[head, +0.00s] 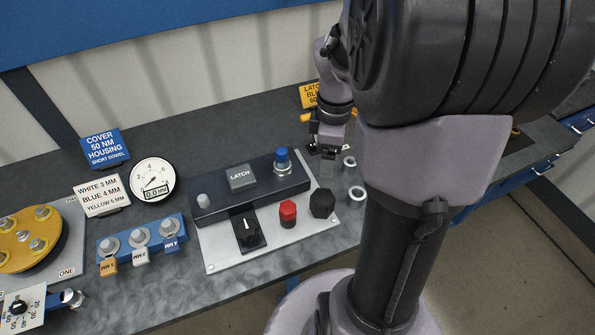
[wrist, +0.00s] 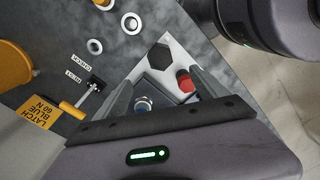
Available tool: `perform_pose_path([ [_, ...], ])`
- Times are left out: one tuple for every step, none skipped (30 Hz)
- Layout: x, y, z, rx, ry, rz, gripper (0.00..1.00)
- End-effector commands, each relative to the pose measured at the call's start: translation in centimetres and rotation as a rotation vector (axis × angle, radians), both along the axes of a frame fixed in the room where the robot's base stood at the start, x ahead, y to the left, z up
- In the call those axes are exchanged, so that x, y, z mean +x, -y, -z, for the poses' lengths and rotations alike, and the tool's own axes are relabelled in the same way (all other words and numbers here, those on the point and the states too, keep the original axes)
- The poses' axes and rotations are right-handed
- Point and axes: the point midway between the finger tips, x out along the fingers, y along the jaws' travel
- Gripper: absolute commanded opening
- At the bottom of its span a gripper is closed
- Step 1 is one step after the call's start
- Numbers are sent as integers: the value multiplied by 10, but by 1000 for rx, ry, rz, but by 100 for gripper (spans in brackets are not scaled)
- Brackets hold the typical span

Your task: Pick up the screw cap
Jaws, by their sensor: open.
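My gripper (head: 328,145) is open and empty above the back of the bench, right of the black latch block (head: 240,190). In the wrist view my gripper's fingers (wrist: 162,80) are spread. Which part is the screw cap is not labelled. A black hexagonal cap (head: 322,203) stands on the pale plate (head: 225,255), with a red cap (head: 288,211) to its left. The hexagonal cap (wrist: 158,57) and the red cap (wrist: 185,83) also show in the wrist view, beyond the fingers. A blue-topped fitting (head: 281,160) stands on the block.
Two metal rings (head: 356,193) lie right of the plate. A black dial knob (head: 248,232) is on the plate's front. A yellow-handled tool (wrist: 72,110) and a yellow label (wrist: 42,117) lie near my gripper. A gauge (head: 152,178) and blue rack (head: 142,238) stand left.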

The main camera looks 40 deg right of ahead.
Motion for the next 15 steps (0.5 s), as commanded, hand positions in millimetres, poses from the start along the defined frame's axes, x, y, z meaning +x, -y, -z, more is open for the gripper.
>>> perform_pose_path([
  [-1, -1, 20, 3, -4, 1, 82],
  [-1, -1, 30, 4, -5, 1, 82],
  [-1, -2, 44, 4, -3, 0, 82],
  [-1, -2, 53, 4, -3, 0, 82],
  [-1, -2, 63, 3, -4, 0, 82],
  [-2, -2, 75, 3, -4, 1, 82],
  [-1, -2, 83, 4, -3, 1, 82],
  [-1, -2, 90, 3, -3, 1, 82],
  [-1, -2, 98, 3, -3, 1, 82],
  [-1, -2, 103, 2, -2, 0, 82],
  [-1, -2, 107, 2, -2, 1, 82],
  [-1, -2, 110, 2, -2, 1, 82],
  [-1, -2, 112, 1, -1, 1, 82],
  [-1, -2, 114, 1, -1, 1, 82],
  [-1, -2, 117, 1, -1, 1, 82],
])
